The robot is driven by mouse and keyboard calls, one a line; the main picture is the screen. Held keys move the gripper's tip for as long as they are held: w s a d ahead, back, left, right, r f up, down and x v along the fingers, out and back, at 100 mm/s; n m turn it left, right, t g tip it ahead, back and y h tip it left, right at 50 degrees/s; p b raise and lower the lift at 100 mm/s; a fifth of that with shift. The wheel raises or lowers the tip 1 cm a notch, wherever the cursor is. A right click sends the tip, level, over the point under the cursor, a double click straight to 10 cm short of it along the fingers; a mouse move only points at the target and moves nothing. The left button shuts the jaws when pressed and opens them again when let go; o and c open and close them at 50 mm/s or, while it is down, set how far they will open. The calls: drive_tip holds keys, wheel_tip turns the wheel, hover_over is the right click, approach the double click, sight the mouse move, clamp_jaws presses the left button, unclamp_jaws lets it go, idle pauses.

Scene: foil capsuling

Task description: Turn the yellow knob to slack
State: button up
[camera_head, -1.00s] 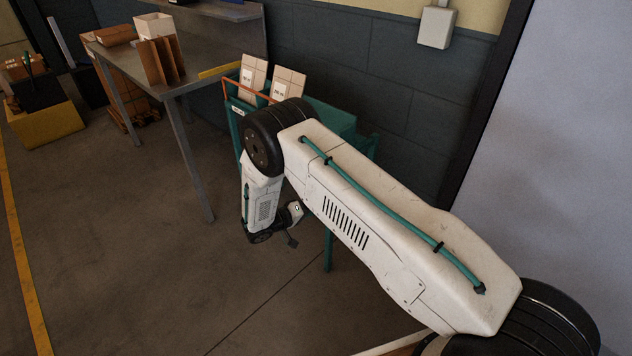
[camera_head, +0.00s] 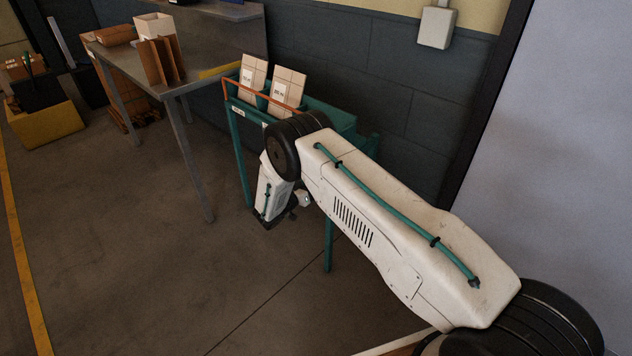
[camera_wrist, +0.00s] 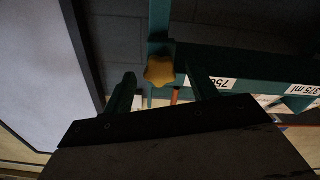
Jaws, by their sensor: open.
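The yellow knob (camera_wrist: 160,71) is star-shaped and sits on a teal post of the stand (camera_wrist: 265,65) in the wrist view. My gripper (camera_wrist: 162,75) is open, with one dark green finger to the left of the knob and one to the right. The knob appears between the fingertips in the picture; I cannot tell how far it is beyond them. No contact shows. In the head view my arm hides the knob, and the fingers cannot be made out there.
The teal stand (camera_head: 238,150) holds two cartons (camera_head: 287,88) behind an orange rail. White labels, one reading 375 ml (camera_wrist: 304,90), are on its bar. A grey table (camera_head: 205,85) stands to the left. A dark wall is behind; the floor in front is clear.

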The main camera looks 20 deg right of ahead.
drive_tip(key=shift+w+d, duration=0.3)
drive_tip(key=shift+d, duration=0.25)
drive_tip(key=c, duration=1)
